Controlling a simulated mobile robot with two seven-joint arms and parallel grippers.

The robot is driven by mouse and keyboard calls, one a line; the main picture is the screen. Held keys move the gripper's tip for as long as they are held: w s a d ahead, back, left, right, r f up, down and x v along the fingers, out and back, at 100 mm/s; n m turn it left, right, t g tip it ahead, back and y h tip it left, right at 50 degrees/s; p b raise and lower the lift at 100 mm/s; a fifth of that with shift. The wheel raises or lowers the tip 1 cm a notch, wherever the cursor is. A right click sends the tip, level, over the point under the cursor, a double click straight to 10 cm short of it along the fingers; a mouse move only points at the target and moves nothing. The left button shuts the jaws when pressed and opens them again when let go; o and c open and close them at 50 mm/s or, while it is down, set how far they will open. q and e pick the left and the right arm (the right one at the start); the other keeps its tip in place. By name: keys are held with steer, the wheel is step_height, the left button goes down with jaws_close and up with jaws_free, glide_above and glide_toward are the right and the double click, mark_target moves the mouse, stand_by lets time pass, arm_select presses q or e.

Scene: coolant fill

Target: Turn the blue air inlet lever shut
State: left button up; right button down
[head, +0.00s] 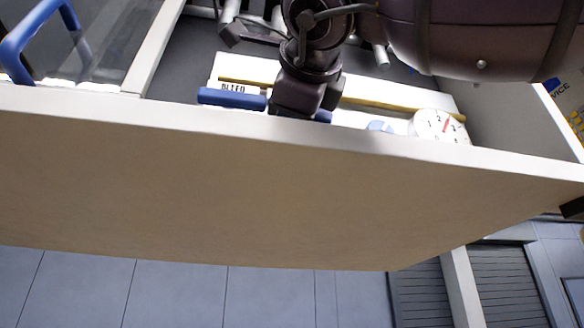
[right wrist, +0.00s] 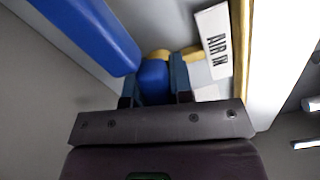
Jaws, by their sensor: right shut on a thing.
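My right gripper (head: 297,108) reaches down behind the white top edge of a beige panel, in front of a white board with brass piping. In the right wrist view its two fingers (right wrist: 155,88) are shut on a blue lever (right wrist: 153,78), one finger on each side. A white label reading "AIR IN" (right wrist: 213,42) is to the right of it. In the head view a bit of blue shows just right of the gripper; most of the held lever is hidden by the gripper. Another blue bar (head: 231,98) lies left of the gripper. My left gripper is not in view.
The panel's top edge (head: 120,112) runs close in front of the gripper. A round white gauge (head: 441,124) with a red pointer stands to the right. A blue tube handle (head: 18,45) is at far left. In the right wrist view a long blue bar (right wrist: 90,30) is close by.

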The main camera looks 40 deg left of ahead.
steer(key=shift+n, duration=1.5)
steer(key=shift+f+p, duration=0.1)
steer(key=shift+p, duration=0.2)
steer(key=c, duration=1)
jaws_free()
